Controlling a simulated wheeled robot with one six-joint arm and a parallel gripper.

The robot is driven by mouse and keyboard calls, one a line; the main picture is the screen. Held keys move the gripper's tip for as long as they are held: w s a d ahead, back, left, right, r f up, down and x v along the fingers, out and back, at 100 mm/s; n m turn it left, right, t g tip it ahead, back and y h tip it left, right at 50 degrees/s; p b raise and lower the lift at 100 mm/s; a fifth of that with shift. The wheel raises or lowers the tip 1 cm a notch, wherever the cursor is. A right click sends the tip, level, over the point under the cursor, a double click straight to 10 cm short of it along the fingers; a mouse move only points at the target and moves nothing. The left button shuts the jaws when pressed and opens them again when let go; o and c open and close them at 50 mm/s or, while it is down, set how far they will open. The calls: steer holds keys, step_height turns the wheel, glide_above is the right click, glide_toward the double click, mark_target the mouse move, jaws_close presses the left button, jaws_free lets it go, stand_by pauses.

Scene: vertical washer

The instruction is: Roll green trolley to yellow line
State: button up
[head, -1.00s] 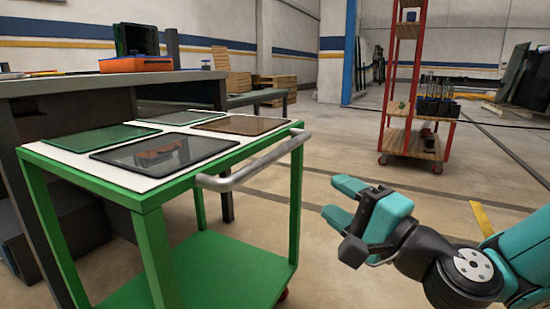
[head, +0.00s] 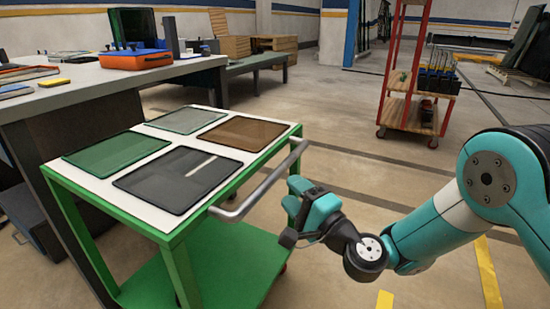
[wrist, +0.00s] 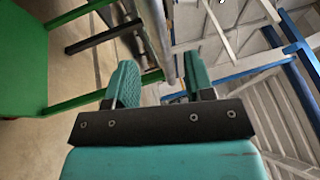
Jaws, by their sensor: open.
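The green trolley (head: 178,244) stands at the left in the head view, with a white top and a lower green shelf. Its grey handle bar (head: 262,187) runs along its right side. My gripper (head: 291,194) is open, close to the right of the handle. In the wrist view my open gripper (wrist: 160,78) has the grey bar (wrist: 160,35) showing between its two teal fingers; I cannot tell how deep it sits. The trolley's green frame (wrist: 75,15) shows at upper left there. A yellow line (head: 488,270) is on the floor at the lower right.
Several flat panels (head: 117,152) lie on the trolley top. A grey workbench (head: 85,88) with an orange case (head: 135,60) stands behind it at left. A red shelf cart (head: 410,110) stands at the back right. The floor between is clear.

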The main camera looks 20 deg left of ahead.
mark_target(275, 177)
steer(key=shift+r+p+x, duration=0.15)
steer(key=shift+p+x, duration=0.75)
steer(key=shift+p, duration=1.05)
steer(key=shift+r+p+x, duration=0.2)
steer(key=shift+p+x, duration=0.7)
steer(key=shift+p, duration=1.05)
steer(key=shift+f+x, duration=0.1)
steer(key=shift+x, duration=0.6)
steer(key=shift+f+x, duration=0.15)
steer(key=shift+x, duration=0.55)
steer(key=shift+f, duration=0.1)
jaws_close()
